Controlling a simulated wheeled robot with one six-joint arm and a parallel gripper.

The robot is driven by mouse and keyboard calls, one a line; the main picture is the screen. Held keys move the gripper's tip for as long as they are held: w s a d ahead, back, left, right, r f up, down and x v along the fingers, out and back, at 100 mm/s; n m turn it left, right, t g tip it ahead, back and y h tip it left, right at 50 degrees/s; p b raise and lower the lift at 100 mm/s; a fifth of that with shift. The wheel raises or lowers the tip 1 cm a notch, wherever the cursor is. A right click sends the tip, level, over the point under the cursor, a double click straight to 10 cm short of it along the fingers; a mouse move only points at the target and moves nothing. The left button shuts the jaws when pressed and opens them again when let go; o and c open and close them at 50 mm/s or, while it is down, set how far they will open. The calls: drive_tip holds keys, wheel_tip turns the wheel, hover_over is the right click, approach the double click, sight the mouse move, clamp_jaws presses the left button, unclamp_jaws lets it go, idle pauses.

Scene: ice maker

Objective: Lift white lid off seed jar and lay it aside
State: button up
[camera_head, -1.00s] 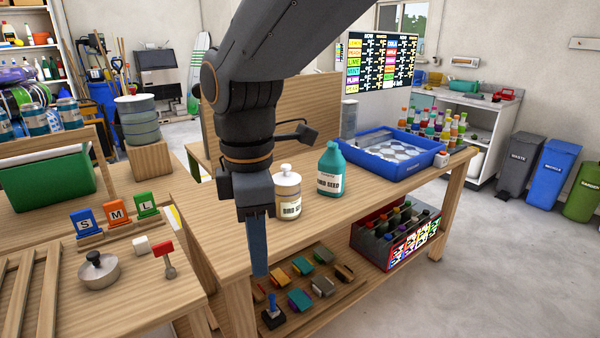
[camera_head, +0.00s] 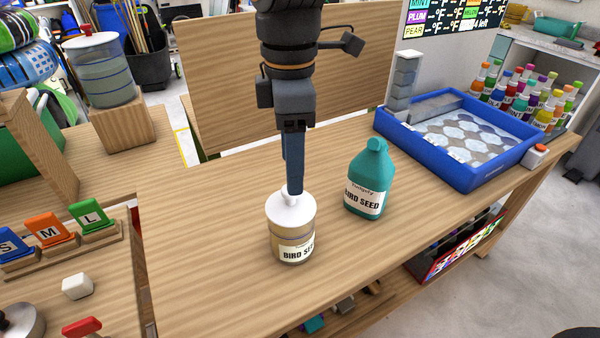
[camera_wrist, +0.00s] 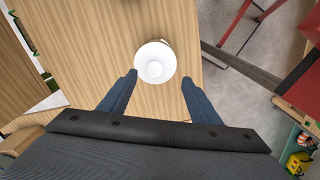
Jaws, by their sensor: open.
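The seed jar (camera_head: 291,245) stands upright on the wooden table and has a "BIRD SEED" label. Its white lid (camera_head: 290,212), with a knob in the middle, sits on top of it. My gripper (camera_head: 292,188) points down at the lid, and in the head view its fingers overlap the knob. In the wrist view the white lid (camera_wrist: 155,64) lies ahead of and between the two blue fingers (camera_wrist: 158,82), which are spread wide with a gap on each side. Whether a finger touches the lid I cannot tell.
A teal bird seed bottle (camera_head: 367,180) stands right of the jar. A blue tray (camera_head: 455,171) lies at the back right, with an upright wooden panel (camera_head: 230,75) behind. The tabletop (camera_head: 200,285) left of the jar is clear.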

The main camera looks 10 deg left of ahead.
sight(291, 199)
drive_tip(key=shift+w+f, duration=0.2)
drive_tip(key=shift+w, duration=0.15)
drive_tip(key=shift+w+f, duration=0.1)
drive_tip(key=shift+f, duration=0.3)
drive_tip(key=shift+a+f+p, duration=0.15)
drive_tip(key=shift+f+p, duration=0.3)
drive_tip(key=shift+f, duration=1.2)
drive_tip(key=shift+a+f+p, duration=0.15)
drive_tip(key=shift+f+p, duration=0.25)
drive_tip(key=shift+f, duration=1.25)
drive_tip(key=c, duration=1.1)
